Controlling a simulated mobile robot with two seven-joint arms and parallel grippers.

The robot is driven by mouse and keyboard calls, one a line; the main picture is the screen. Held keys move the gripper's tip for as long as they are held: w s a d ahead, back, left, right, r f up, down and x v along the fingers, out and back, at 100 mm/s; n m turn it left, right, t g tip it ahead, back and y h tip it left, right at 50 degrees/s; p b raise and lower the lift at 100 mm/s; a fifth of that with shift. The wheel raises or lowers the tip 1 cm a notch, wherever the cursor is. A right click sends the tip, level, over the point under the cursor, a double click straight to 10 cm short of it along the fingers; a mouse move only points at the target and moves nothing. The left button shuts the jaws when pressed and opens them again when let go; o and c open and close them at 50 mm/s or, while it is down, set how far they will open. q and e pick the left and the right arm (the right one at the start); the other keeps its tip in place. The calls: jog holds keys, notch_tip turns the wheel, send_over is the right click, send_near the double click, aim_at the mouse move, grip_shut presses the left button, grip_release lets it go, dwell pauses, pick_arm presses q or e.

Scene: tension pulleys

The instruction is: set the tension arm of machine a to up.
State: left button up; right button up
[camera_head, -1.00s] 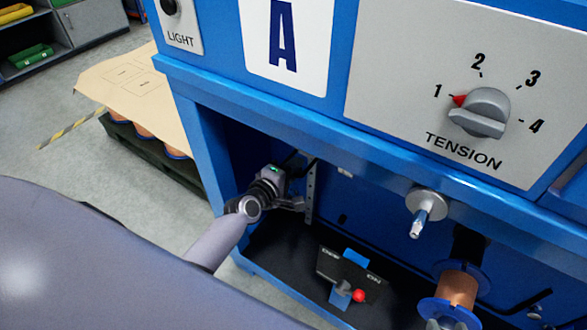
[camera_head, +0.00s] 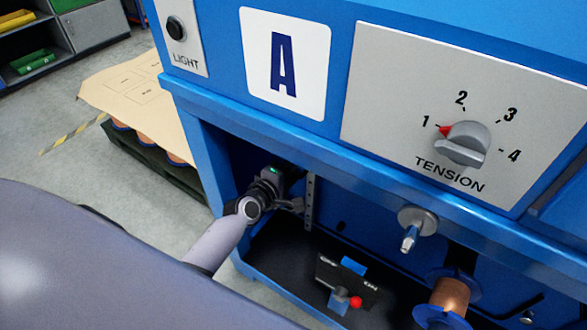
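Machine A is a blue cabinet marked with a large letter A on a white plate (camera_head: 285,63). Its open lower bay has a perforated upright strip (camera_head: 311,202) at the left. My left arm reaches into the bay, and my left gripper (camera_head: 292,204) is beside that strip. The gripper is small and dark there, and I cannot tell whether its fingers are open or shut, or touching anything. I cannot make out the tension arm for certain. My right gripper is not in view.
The tension knob (camera_head: 462,143) has its red mark at 1. Below are a metal spindle (camera_head: 411,228), a copper spool (camera_head: 450,297) and a red-knobbed lever (camera_head: 354,302) on the bay floor. A covered pallet (camera_head: 130,98) stands left of the machine.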

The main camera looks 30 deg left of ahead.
pick_arm(q)
jog(key=p+v, duration=0.2)
jog(key=v, duration=0.5)
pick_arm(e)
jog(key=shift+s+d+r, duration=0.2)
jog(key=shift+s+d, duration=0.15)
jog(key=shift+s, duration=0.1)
pick_arm(q)
jog(key=shift+s, duration=0.1)
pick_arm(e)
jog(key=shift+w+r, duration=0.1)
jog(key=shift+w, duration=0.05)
pick_arm(q)
jog(key=s+d+f+m+g, duration=0.2)
jog(key=s+d+m+g, duration=0.1)
jog(key=s+m, duration=0.7)
jog(key=s+d+f+m+g, duration=0.2)
jog(key=s+d+f+m, duration=0.15)
jog(key=s+m, duration=0.55)
notch_tip(320, 180, up, 16)
jog(key=a+p, duration=0.1)
jog(key=p, duration=1.6)
jog(key=shift+s+a, duration=0.2)
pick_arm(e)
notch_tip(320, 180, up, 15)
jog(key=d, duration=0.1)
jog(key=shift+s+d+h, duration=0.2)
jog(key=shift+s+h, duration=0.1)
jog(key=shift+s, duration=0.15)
